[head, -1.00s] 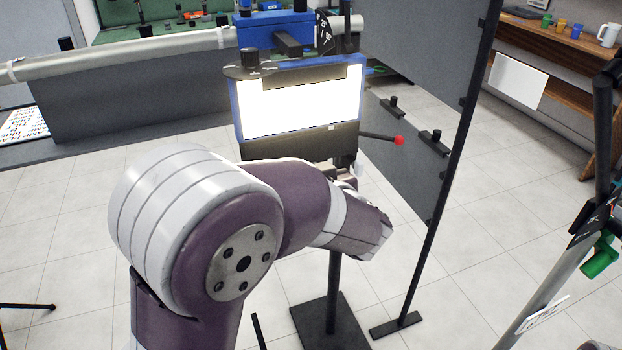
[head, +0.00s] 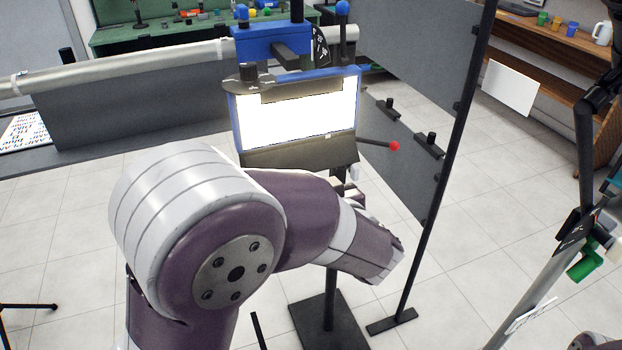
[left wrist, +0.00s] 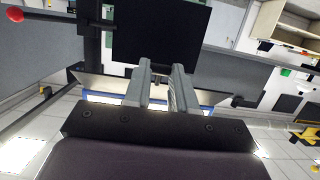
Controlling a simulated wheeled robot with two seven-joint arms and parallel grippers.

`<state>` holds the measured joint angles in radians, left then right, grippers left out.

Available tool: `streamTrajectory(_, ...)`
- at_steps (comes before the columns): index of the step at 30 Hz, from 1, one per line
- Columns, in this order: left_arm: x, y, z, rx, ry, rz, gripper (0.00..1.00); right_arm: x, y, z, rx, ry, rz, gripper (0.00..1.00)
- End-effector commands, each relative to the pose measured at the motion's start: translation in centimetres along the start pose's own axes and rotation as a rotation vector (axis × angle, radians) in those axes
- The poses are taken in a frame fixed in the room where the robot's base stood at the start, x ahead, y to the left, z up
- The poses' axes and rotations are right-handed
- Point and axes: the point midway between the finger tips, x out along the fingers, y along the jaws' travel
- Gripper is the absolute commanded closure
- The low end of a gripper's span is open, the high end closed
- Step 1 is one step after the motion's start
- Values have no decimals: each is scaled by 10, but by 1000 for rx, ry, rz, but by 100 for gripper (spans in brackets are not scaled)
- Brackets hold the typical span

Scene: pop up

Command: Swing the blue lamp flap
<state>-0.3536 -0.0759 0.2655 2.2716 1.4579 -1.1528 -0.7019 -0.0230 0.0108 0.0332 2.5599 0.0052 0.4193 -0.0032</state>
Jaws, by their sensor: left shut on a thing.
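The blue lamp (head: 236,125) stands upright on a black post in the middle of the head view, with its white face lit. Its dark lower flap (head: 290,152) hangs along the bottom edge of the lit face and tilts outward. My left gripper (left wrist: 162,72) is shut on the flap, its two grey fingers reaching to it in the left wrist view. In the head view my purple and white left arm hides most of the hand. The red-tipped rod (head: 394,146) sticks out to the lamp's right. My right gripper is not in view.
A dark upright panel (head: 415,60) with a black frame post stands close on the lamp's right. A stand with a green clip (head: 586,264) is at the far right. A grey roll-topped barrier (head: 130,105) runs behind on the left.

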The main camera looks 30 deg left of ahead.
Motion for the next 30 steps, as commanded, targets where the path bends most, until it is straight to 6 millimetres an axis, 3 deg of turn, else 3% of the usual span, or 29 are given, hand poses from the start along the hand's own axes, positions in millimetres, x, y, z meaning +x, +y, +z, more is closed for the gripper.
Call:
streamTrajectory(9, -2, 0, -2, -1, 3, 0, 94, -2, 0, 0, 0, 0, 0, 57)
streamTrajectory(18, -19, 0, -14, 0, 2, 1, 94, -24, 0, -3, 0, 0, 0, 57)
streamTrajectory(30, -22, 0, -14, -1, 2, 0, 94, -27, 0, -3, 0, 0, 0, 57)
